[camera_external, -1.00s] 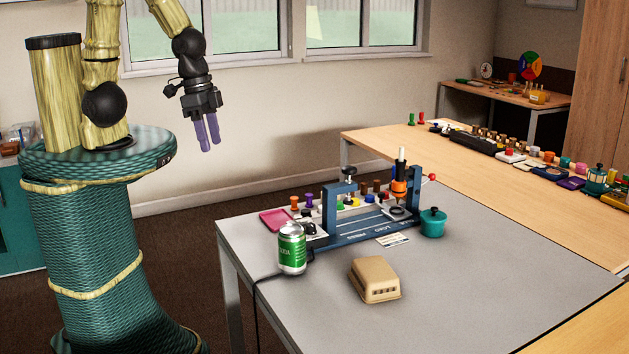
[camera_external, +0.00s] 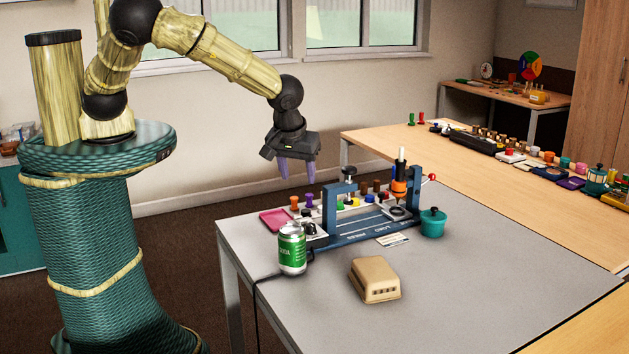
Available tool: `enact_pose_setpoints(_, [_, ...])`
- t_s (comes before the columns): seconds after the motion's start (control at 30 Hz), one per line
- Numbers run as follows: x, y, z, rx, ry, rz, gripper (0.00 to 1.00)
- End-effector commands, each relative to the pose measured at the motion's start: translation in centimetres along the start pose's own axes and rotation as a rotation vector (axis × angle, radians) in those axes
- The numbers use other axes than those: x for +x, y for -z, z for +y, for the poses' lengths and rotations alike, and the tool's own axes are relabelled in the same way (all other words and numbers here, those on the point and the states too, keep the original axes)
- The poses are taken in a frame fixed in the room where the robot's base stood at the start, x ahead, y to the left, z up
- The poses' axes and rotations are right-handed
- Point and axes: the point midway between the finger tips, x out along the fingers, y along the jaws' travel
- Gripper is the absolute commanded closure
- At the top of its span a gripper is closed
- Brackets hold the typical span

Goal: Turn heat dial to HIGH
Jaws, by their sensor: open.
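My gripper (camera_external: 298,174) is open and empty, with its purple fingers pointing down. It appears in the air above the back left of the grey table (camera_external: 480,262), apart from everything on it. A small dark knob on a pale base (camera_external: 309,229) sits at the left end of the blue press frame (camera_external: 352,238), behind the soda can. It may be the heat dial, but its marks and setting are too small to read. The can hides part of that area.
A green soda can (camera_external: 292,250) stands close in front of the knob. A tan box (camera_external: 376,279) lies at the front, and a teal pot (camera_external: 433,222) stands right of the frame. A pink tray (camera_external: 277,220) and several coloured pegs are behind. The table's right side is clear.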

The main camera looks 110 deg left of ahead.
Motion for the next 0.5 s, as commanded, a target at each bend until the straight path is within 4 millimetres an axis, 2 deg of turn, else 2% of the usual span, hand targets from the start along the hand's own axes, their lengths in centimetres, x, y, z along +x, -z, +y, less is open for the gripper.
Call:
enact_pose_setpoints(0.13, [-0.28,-0.18,0.95,-0.037,-0.013,0.028,0.51])
enact_pose_setpoints(0.5, [0.07,-0.12,0.9,-0.036,-0.012,0.026,0.51])
